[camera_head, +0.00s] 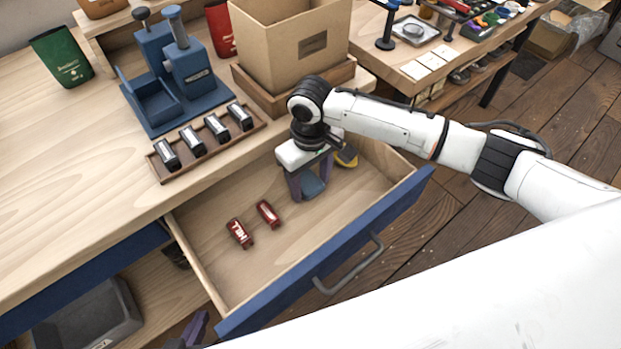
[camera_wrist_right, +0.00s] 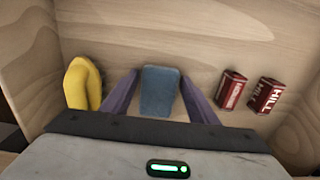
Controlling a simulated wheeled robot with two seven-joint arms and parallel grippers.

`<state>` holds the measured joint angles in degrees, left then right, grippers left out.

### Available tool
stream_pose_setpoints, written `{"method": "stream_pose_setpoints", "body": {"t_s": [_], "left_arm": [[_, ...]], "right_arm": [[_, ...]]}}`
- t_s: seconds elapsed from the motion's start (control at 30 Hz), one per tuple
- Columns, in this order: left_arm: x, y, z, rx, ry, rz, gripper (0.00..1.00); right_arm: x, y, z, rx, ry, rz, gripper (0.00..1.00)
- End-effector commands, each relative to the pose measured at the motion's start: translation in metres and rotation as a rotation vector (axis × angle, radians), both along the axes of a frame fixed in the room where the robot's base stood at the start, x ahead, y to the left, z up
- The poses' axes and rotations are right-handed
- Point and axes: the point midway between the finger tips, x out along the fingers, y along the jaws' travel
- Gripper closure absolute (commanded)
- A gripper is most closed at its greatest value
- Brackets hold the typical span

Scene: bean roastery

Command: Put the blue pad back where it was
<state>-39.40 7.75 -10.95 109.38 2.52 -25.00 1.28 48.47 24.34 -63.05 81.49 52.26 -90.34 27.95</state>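The blue pad (camera_head: 312,186) is in the open drawer (camera_head: 290,272); it also shows in the right wrist view (camera_wrist_right: 159,92). My right gripper (camera_head: 308,190) points down into the drawer, with its purple fingers on either side of the pad. In the right wrist view the fingers (camera_wrist_right: 159,80) are apart, with narrow gaps beside the pad, so the gripper looks open around it. Whether the pad touches the drawer floor is hard to tell. My left gripper (camera_head: 194,330) shows only as a purple piece at the bottom edge; its opening is not visible.
A yellow object (camera_wrist_right: 82,84) lies beside the pad, and two red tins (camera_head: 240,233) lie to its left in the head view. On the counter stand a blue press (camera_head: 178,75), a rack of dark-labelled blocks (camera_head: 205,140) and a cardboard box (camera_head: 297,45).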

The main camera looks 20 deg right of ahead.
Motion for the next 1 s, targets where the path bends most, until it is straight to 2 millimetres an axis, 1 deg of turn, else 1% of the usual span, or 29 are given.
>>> {"method": "stream_pose_setpoints", "body": {"t_s": [0.33,0.47,0.57,0.8,0.9,1.0], "left_arm": [[0.0,0.0,-0.001,0.0,0.001,0.0,1.0],[0.0,0.0,0.0,0.001,0.002,0.001,1.0],[0.0,0.0,0.002,0.001,0.001,0.001,1.0],[0.0,0.0,0.007,0.001,0.001,0.001,1.0],[0.0,0.0,0.008,0.001,0.0,0.001,1.0],[0.0,0.0,0.009,0.001,0.0,0.001,1.0]], "right_arm": [[0.0,0.0,0.001,0.0,-0.001,0.0,0.37],[0.001,0.0,0.012,0.002,-0.002,0.001,0.37],[0.001,0.0,0.029,0.002,-0.003,0.0,0.37],[0.001,0.001,0.082,0.003,-0.004,0.0,0.37],[0.001,0.0,0.1,0.002,-0.002,0.0,0.37],[0.001,0.001,0.113,0.002,-0.002,0.0,0.37]]}}
